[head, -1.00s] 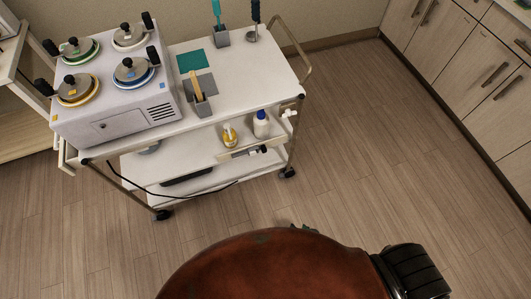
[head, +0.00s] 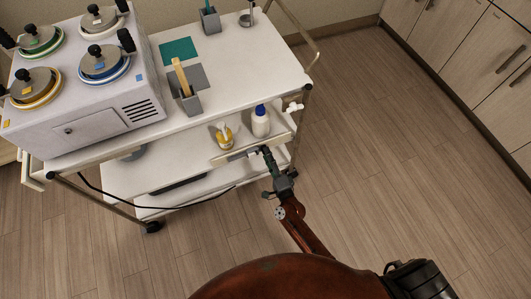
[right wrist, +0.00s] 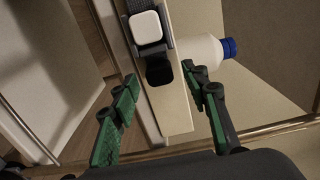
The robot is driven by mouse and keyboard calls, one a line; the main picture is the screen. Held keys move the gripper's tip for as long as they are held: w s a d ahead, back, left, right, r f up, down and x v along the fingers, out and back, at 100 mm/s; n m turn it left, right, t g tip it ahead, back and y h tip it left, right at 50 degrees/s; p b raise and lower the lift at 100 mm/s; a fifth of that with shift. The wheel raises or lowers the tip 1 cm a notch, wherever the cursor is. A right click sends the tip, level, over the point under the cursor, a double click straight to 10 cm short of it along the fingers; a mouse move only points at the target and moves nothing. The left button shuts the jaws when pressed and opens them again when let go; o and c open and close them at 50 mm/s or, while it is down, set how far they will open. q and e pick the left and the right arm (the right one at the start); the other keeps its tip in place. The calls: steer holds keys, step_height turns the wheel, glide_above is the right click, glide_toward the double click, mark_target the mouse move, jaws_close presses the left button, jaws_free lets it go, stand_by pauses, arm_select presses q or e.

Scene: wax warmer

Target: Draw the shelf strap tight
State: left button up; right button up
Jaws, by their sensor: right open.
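The shelf strap is at the front edge of the cart's middle shelf. In the right wrist view its dark band (right wrist: 136,7) carries a white square piece (right wrist: 147,27) and ends in a black tip (right wrist: 159,71). In the head view a small white part (head: 253,154) shows at the shelf front, and the rest is mostly hidden by my gripper. My right gripper (head: 267,153) is at the shelf front; in the right wrist view the gripper (right wrist: 160,84) is open, its fingers on either side of the black tip, apart from it. My left gripper is not in view.
A white bottle with a blue cap (head: 261,121) and a yellow dispenser (head: 224,135) stand on the middle shelf, close behind the strap. The wax warmer (head: 85,120) stands on the cart top. A black cable (head: 130,203) hangs below. Floor to the right is clear.

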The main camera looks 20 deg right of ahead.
steer(key=shift+w, duration=0.85)
steer(key=shift+c, duration=0.3)
jaws_close()
